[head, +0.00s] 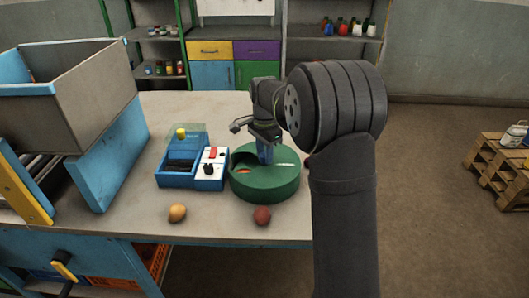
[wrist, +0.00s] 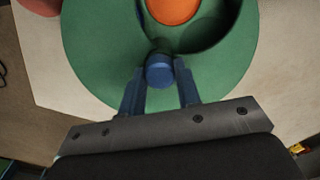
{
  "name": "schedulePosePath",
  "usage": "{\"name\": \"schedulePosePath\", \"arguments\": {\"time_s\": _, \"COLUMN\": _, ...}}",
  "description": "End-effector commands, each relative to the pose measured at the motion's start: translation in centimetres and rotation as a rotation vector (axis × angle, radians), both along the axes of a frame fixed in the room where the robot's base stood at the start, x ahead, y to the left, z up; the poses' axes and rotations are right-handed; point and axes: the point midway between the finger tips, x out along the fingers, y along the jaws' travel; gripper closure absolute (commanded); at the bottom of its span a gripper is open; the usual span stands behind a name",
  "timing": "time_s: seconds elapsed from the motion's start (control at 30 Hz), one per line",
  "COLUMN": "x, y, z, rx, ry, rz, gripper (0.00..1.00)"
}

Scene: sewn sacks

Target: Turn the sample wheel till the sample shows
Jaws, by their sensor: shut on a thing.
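The sample wheel is a round green drum (head: 278,186) near the table's front edge; its green top (wrist: 100,50) fills much of the wrist view. A blue knob (wrist: 160,73) stands on it. My gripper (wrist: 160,88) points down over the wheel, its two blue fingers on either side of the knob and shut on it. My gripper (head: 265,153) also shows above the wheel in the head view. An opening in the top shows an orange round thing (wrist: 173,8), cut off by the frame edge; it shows as a small orange patch (head: 243,171) in the head view.
A blue device with a white panel (head: 213,165) stands close left of the wheel. A yellowish lump (head: 177,213) and a dark red ball (head: 262,215) lie in front. A large grey bin (head: 75,90) stands at the left. The table's back left part is clear.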

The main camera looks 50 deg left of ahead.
Motion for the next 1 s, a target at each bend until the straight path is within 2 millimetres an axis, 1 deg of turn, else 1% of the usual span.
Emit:
{"name": "schedulePosePath", "arguments": {"time_s": 0.2, "x": 0.07, "y": 0.04, "z": 0.15, "rx": 0.003, "ry": -0.003, "rz": -0.085, "gripper": 1.00}}
{"name": "schedulePosePath", "arguments": {"time_s": 0.43, "x": 0.07, "y": 0.04, "z": 0.15, "rx": 0.003, "ry": -0.003, "rz": -0.145, "gripper": 1.00}}
{"name": "schedulePosePath", "arguments": {"time_s": 1.0, "x": 0.08, "y": 0.04, "z": 0.17, "rx": 0.004, "ry": -0.003, "rz": -0.177, "gripper": 1.00}}
